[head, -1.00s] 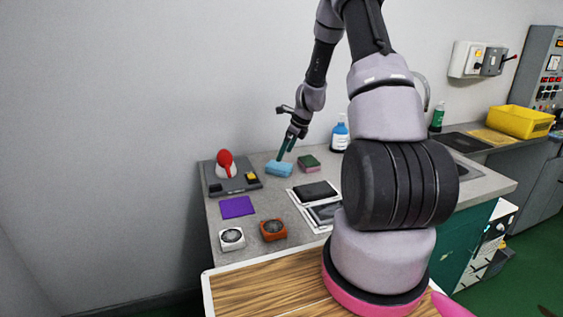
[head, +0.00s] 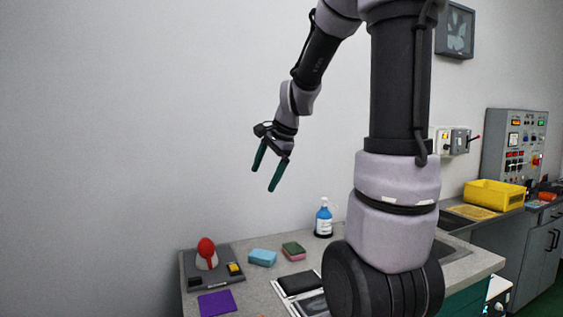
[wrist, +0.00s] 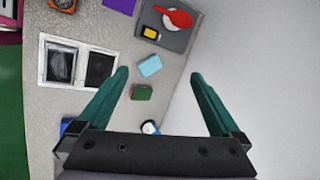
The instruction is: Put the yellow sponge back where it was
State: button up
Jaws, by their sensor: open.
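My gripper (head: 268,179) is open and empty, raised well above the counter; its two green fingers (wrist: 160,90) are spread wide in the wrist view. No plain yellow sponge shows. A small yellow block (head: 234,268) sits on the grey tray (head: 222,254); in the wrist view it is yellow with a dark border (wrist: 151,33), and I cannot tell whether it is a sponge. A light blue sponge (head: 262,257) lies on the counter right of the tray, and a green-topped pink sponge (head: 293,251) lies beside it. Both show between or near my fingers in the wrist view.
A red-and-white object (head: 206,255) stands on the tray. A purple cloth (head: 216,303) lies in front. Dark pads (head: 298,283) in white frames lie at the centre. A blue bottle (head: 324,219) stands behind. A yellow bin (head: 494,195) is far right. A wall rises behind the counter.

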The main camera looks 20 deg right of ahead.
jog(key=s+a+r+n+t, duration=0.1)
jog(key=s+r+n, duration=0.2)
jog(key=s, duration=0.6)
jog(key=s+a+r+n+t, duration=0.1)
jog(key=s+r+n, duration=0.2)
jog(key=s+n, duration=0.4)
jog(key=shift+s+a+r+n+h, duration=0.3)
jog(key=shift+s+a, duration=0.1)
jog(key=shift+s, duration=0.7)
